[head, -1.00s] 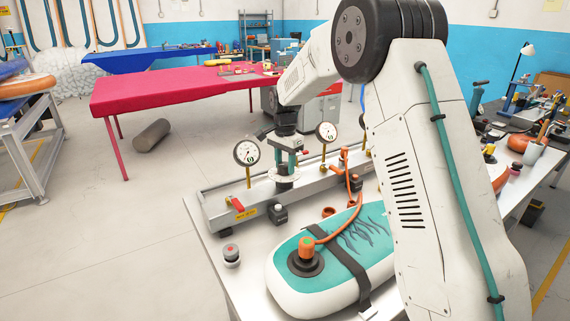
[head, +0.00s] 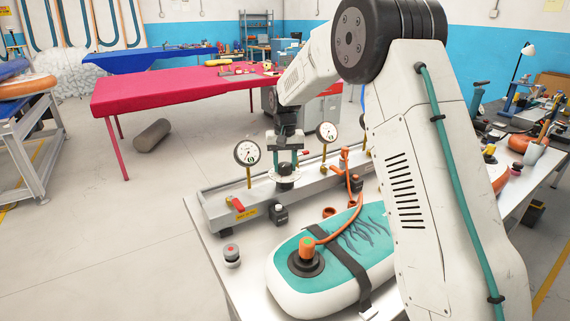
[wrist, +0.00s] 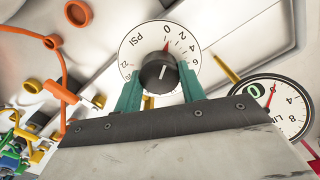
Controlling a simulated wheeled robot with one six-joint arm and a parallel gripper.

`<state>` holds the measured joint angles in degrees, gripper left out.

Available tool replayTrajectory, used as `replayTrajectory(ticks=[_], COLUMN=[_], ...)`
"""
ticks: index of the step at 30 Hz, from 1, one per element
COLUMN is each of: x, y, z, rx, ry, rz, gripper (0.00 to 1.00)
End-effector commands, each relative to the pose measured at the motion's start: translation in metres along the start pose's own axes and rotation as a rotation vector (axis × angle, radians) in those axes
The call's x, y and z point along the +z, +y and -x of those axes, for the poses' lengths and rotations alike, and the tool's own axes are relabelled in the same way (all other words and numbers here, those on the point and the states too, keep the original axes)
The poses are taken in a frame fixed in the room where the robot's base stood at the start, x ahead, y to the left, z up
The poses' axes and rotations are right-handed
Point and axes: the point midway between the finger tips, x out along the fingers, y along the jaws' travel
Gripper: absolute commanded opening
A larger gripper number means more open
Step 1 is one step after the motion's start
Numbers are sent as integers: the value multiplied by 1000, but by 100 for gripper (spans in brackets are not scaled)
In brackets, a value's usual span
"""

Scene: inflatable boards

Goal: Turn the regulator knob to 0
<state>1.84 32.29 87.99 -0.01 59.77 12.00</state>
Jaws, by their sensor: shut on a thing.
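The regulator knob (wrist: 157,74) is black and round, at the centre of a white PSI dial (wrist: 127,52) in the wrist view. A white line marks its face, and a red mark lies by the dial's 0. The line runs roughly along the direction of the 0. My gripper (wrist: 160,84) has two green fingers, one on each side of the knob, shut on it.
Two gauges (head: 247,152) (head: 327,131) stand on stems on the grey rail (head: 225,202), either side of my gripper. A teal-and-white inflatable board (head: 300,280) with an orange hose lies in front.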

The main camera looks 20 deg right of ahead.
Motion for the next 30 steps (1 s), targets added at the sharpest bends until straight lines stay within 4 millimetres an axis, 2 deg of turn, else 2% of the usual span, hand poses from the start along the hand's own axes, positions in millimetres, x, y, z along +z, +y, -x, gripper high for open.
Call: replayTrajectory(ticks=[10,25,26,27,28,30], x=[-1,-1,-1,-1,-1,-1], y=[-1,-1,-1,-1,-1,-1], z=[1,2,2,2,1,1], rx=[-1,-1,-1,-1,-1,-1], ry=[4,5,5,5,5,4], rz=[123,141,141,140,140,140], gripper=[17,17,45,56,62,62])
